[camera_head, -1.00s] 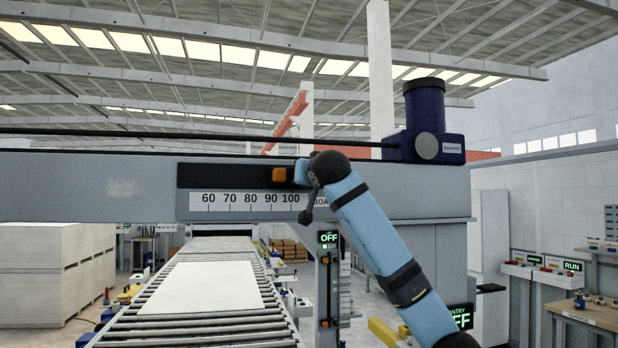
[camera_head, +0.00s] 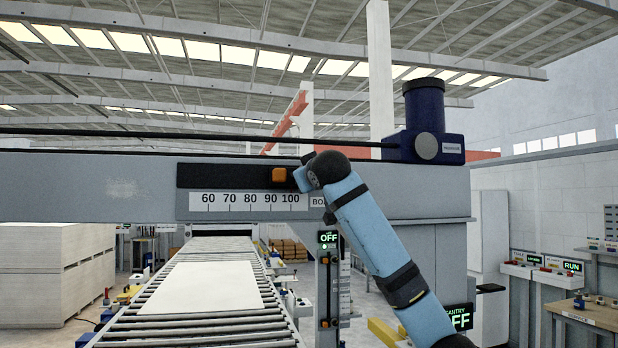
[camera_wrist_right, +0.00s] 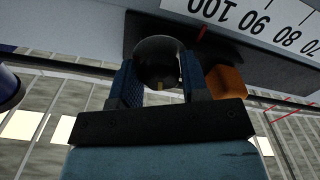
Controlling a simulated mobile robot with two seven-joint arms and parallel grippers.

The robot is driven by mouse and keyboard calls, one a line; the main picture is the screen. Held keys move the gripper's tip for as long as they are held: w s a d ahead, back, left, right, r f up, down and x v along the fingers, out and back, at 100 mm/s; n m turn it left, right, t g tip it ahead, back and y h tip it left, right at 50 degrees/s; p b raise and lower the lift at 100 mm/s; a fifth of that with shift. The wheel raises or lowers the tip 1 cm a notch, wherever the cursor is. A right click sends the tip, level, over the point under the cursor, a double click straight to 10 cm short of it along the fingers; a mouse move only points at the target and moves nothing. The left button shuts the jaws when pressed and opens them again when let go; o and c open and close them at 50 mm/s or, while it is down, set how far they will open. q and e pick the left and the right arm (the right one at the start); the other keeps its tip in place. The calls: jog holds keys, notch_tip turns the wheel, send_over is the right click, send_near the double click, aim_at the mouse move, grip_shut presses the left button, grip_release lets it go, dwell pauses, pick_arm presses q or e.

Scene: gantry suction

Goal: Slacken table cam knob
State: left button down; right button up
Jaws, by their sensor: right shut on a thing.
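A glossy dark round knob (camera_wrist_right: 158,60) sits at the black slotted plate on the grey beam. In the wrist view my right gripper (camera_wrist_right: 158,82) is shut on this knob, with a blue pad on each side of it. In the head view my right gripper (camera_head: 300,178) is at the right end of the black plate (camera_head: 225,176), and the knob is largely hidden by it. An orange block (camera_head: 279,175) on the plate is just left of the gripper; it also shows in the wrist view (camera_wrist_right: 226,84). My left gripper is not in view.
A white scale (camera_head: 248,202) marked 60 to 100 runs under the plate. A blue motor (camera_head: 425,120) stands on the beam to the right. Below, a roller conveyor (camera_head: 190,332) carries a pale board (camera_head: 210,285). A post (camera_head: 328,285) has an OFF display.

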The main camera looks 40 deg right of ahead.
dwell(0.5)
jog(key=o, duration=0.9)
jog(key=shift+b+v, duration=2.3)
jog(key=shift+v, duration=4.65)
